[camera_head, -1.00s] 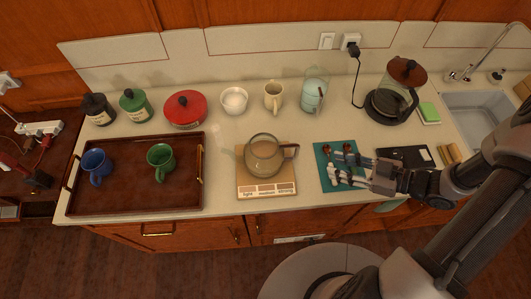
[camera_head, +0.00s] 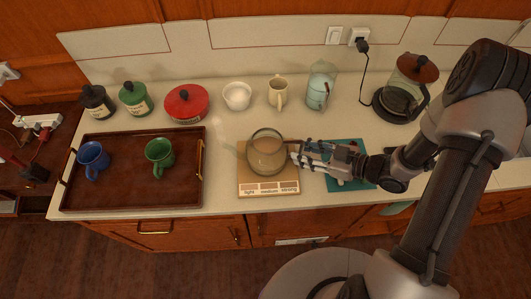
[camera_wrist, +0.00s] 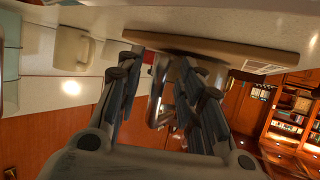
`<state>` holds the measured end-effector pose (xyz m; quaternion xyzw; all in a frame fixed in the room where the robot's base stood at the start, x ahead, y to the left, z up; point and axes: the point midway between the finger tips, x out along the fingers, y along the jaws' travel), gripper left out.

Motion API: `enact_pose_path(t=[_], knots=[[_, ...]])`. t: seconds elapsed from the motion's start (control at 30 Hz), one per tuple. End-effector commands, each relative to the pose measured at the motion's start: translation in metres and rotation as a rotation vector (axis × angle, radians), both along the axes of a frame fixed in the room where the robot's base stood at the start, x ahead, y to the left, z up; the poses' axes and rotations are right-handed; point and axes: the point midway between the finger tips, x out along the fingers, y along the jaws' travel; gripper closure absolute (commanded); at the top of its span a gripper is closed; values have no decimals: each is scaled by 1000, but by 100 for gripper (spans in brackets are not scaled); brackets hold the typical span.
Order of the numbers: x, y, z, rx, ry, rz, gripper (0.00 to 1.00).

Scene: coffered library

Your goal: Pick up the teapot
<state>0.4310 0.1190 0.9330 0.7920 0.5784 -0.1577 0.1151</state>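The teapot is a round clear glass pot (camera_head: 262,157) with a brown handle on its right side. It stands on a tan board (camera_head: 245,185) with a strip marked light, medium, strong. My gripper (camera_head: 294,153) is level with the handle, pointing left, and hides most of it in the head view. In the wrist view my gripper's fingers (camera_wrist: 165,85) are spread apart. A shiny curved part of the pot (camera_wrist: 158,92) shows between them. I cannot tell whether a finger touches it.
A brown tray (camera_head: 130,190) holds a blue mug (camera_head: 93,156) and a green mug (camera_head: 159,154). Behind stand canisters, a red pot (camera_head: 187,104), a white bowl (camera_head: 237,97), a cream mug (camera_head: 278,92) and a teal jug (camera_head: 318,90). A coffee maker (camera_head: 402,95) stands right. A teal mat (camera_head: 338,183) lies under my gripper.

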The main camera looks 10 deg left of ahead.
Motion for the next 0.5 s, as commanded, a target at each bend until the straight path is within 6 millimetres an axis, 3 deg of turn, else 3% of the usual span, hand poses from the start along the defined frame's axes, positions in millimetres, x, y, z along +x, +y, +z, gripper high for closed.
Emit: enact_pose_path(t=[0.2,0.5], knots=[[0,0,0,0,0,0,67],[0,0,0,0,0,0,87]])
